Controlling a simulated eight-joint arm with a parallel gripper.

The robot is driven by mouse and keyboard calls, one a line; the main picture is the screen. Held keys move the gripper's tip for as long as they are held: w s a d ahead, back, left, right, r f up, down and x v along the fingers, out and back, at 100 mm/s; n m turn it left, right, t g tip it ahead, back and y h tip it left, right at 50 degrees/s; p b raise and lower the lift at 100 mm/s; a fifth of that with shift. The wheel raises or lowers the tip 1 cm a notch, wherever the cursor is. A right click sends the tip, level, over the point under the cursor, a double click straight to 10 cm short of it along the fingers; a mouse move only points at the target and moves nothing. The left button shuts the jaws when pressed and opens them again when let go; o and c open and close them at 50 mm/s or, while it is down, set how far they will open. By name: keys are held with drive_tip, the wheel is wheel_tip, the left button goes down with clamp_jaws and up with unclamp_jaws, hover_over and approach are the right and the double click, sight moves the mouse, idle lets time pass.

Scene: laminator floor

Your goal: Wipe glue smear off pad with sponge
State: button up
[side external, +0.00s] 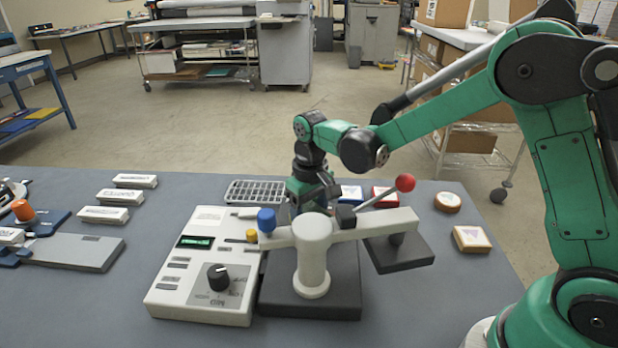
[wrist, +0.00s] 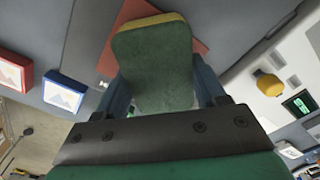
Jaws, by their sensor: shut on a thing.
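In the wrist view my gripper (wrist: 160,72) is shut on a sponge (wrist: 153,50), with a finger on each side of it. The sponge has a broad dark green face and a yellow strip along its far edge. A flat salmon-red pad (wrist: 201,43) shows behind the sponge, which covers most of it. I cannot tell whether the sponge touches the pad. No glue smear can be made out. In the side view my gripper (side external: 306,202) is low behind the grey press, and the sponge and pad are hidden there.
The press (side external: 313,255) with its red-balled lever (side external: 404,183) stands close in front of my gripper. A control box (side external: 200,265) is left of it. A wire rack (side external: 255,192), a blue tile (side external: 350,193) and a red tile (side external: 383,196) lie nearby. The table's right front is fairly clear.

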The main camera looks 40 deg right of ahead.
drive_tip(key=shift+s+d+r, duration=0.1)
drive_tip(key=shift+s+d, duration=1.65)
drive_tip(key=shift+r, duration=3)
drive_tip(key=shift+r, duration=1.5)
drive_tip(key=shift+d, duration=0.1)
